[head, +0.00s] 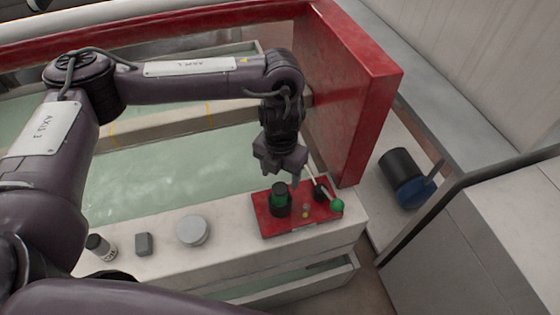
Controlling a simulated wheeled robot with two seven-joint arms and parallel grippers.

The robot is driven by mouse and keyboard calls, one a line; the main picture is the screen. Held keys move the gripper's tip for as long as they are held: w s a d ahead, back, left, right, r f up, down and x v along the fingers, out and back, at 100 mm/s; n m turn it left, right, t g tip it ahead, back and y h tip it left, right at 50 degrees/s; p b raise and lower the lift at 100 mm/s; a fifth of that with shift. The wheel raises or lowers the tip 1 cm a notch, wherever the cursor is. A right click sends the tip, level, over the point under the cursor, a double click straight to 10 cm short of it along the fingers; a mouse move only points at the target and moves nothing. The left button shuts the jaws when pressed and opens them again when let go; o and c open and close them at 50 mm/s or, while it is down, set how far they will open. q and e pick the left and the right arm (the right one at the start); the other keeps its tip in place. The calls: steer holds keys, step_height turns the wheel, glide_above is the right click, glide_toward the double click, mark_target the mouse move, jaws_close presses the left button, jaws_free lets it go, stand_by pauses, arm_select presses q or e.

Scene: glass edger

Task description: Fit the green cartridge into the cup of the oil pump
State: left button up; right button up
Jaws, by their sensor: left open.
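The green cartridge (279,198) has a black top and stands upright at the black cup (280,211) on the left part of the plate. How deep it sits in the cup I cannot tell. My left gripper (285,178) is just above and behind the cartridge, pointing down, open and with nothing visible between its fingers. My right gripper is not in view.
A red wall (352,100) rises close behind the pump. A dark cylinder with a blue end (405,178) lies to the right.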

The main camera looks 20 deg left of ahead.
arm_select(q)
steer(key=shift+r, duration=1.45)
steer(key=shift+a, duration=0.1)
